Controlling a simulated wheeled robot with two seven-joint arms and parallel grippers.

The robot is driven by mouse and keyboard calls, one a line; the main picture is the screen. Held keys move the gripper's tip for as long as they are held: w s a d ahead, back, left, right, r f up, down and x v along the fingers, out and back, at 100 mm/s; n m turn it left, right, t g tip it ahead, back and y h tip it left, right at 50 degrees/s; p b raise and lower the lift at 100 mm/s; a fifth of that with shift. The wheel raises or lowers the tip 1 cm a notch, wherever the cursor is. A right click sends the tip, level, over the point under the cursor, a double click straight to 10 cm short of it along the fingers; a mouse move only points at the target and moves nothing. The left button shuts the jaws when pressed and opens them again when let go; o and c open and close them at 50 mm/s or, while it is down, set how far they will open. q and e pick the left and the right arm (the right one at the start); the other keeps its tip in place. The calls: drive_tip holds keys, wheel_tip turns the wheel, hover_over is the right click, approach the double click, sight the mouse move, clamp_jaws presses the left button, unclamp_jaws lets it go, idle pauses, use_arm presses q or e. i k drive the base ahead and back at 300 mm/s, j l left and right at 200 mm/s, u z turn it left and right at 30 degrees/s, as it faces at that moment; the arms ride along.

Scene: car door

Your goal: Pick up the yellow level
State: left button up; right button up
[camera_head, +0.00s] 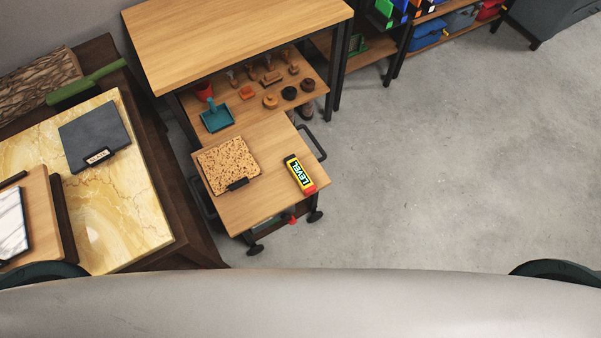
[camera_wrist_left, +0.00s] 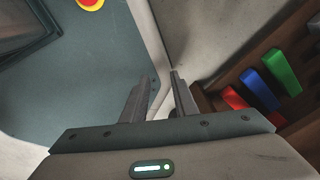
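The yellow level (camera_head: 299,175) lies on the right side of the small wooden cart top (camera_head: 245,203). It is yellow and black with a red end, and its label reads LEVEL. It lies at a slant, with nothing on top of it. My left gripper (camera_wrist_left: 163,84) shows only in the left wrist view. Its two fingers stand apart with nothing between them. The level is not in that view, and no gripper shows in the head view. My right gripper is out of view.
A speckled cork-like board (camera_head: 228,165) lies left of the level. A taller wooden table (camera_head: 235,40) stands behind, with small tools on its lower shelf (camera_head: 250,115). A marble-topped bench (camera_head: 130,215) is at left. The grey floor (camera_head: 440,160) on the right is clear.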

sight(302, 179)
drive_tip(key=k+j+z, duration=0.2)
drive_tip(key=z, duration=0.15)
drive_tip(key=k+j+z, duration=0.1)
drive_tip(key=k+z, duration=0.15)
drive_tip(key=z, duration=0.15)
